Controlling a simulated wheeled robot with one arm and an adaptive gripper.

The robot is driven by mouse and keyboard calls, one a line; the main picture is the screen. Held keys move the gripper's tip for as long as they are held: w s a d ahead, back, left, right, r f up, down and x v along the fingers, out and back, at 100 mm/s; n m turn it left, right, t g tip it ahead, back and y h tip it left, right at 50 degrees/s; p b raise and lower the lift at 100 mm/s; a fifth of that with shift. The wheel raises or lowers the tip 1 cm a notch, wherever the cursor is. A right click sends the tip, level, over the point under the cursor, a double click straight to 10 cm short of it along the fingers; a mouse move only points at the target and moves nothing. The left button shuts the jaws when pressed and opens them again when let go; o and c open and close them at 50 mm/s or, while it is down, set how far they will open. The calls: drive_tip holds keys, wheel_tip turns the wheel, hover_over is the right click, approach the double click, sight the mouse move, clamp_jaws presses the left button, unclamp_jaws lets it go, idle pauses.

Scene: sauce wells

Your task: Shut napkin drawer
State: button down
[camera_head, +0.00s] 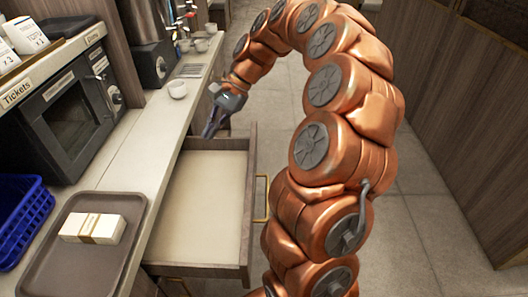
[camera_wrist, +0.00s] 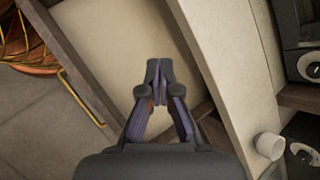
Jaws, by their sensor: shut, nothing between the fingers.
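The napkin drawer (camera_head: 201,202) stands pulled out from under the counter, and its pale inside looks empty. A brass handle (camera_head: 261,198) sits on its front panel, partly behind my arm. My gripper (camera_head: 210,131) is at the far end of the drawer, by its far side wall. In the wrist view my gripper (camera_wrist: 158,66) is shut and empty, with the drawer's pale floor (camera_wrist: 110,40) behind the fingertips. The drawer's front (camera_wrist: 75,85) with the brass handle (camera_wrist: 65,62) shows at the left there. I cannot tell whether the fingers touch the drawer.
The counter (camera_head: 130,150) runs along the drawer's left. On it stand a brown tray (camera_head: 67,268) with a napkin bundle (camera_head: 93,228), a blue basket (camera_head: 22,212), a dark oven (camera_head: 75,115) and a white cup (camera_head: 177,89). Open floor (camera_head: 410,180) lies to the right.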

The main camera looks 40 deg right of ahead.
drive_tip(key=w+d+f+m+t, duration=0.1)
drive_tip(key=d+f+m, duration=0.1)
drive_tip(key=d, duration=0.3)
drive_tip(key=w+d+f+m+t+b, duration=0.1)
drive_tip(key=d+f+m, duration=0.1)
drive_tip(key=d, duration=0.3)
drive_tip(key=w+d+f+m, duration=0.1)
drive_tip(key=d+f+m, duration=0.2)
drive_tip(key=d, duration=0.3)
drive_tip(key=shift+w+f+t+b, duration=0.15)
drive_tip(key=shift+f+t+b, duration=0.2)
drive_tip(key=shift+f+t, duration=0.05)
drive_tip(key=s+d+f+m+t+b, duration=0.1)
drive_tip(key=s+d+f+m, duration=0.2)
drive_tip(key=d, duration=0.4)
drive_tip(key=s+d+f+m+t, duration=0.1)
drive_tip(key=d+f+m, duration=0.2)
drive_tip(key=d+f, duration=0.3)
drive_tip(key=w+r+p+x, duration=0.1)
drive_tip(key=x, duration=1)
drive_tip(key=shift+w+a+h, duration=0.15)
drive_tip(key=shift+h, duration=0.25)
drive_tip(key=shift+f, duration=0.1)
drive_tip(key=shift+a, duration=0.1)
